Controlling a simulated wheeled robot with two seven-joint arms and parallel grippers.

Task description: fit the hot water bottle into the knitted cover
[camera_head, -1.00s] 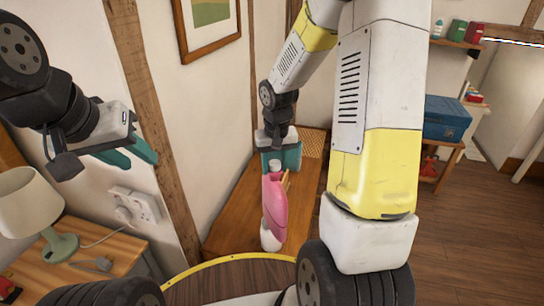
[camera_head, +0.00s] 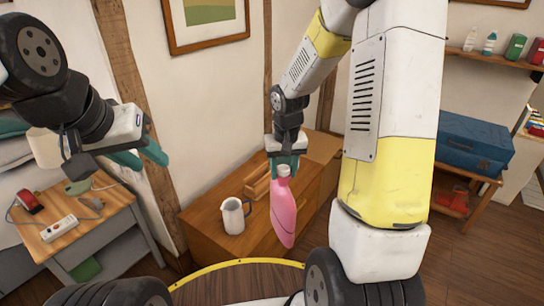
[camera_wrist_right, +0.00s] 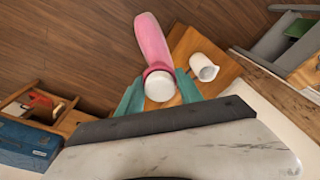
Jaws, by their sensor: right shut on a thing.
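The pink hot water bottle (camera_head: 283,212) hangs from my right gripper (camera_head: 283,165), neck and white cap up, body down and slightly tilted. My right gripper is shut on it at the neck. In the right wrist view the bottle (camera_wrist_right: 151,42) extends away from the teal fingers (camera_wrist_right: 157,88), its white cap close to the camera. My left gripper (camera_head: 140,157) is at the left, raised, its teal fingers apart and empty. I see no knitted cover in these views.
A white jug (camera_head: 233,217) and a small wooden rack (camera_head: 258,184) stand on the wooden dresser (camera_head: 203,212). A bedside table (camera_head: 85,219) holding a power strip (camera_head: 60,228) is at the left. A blue case (camera_head: 475,143) rests at the right. Floor is open lower right.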

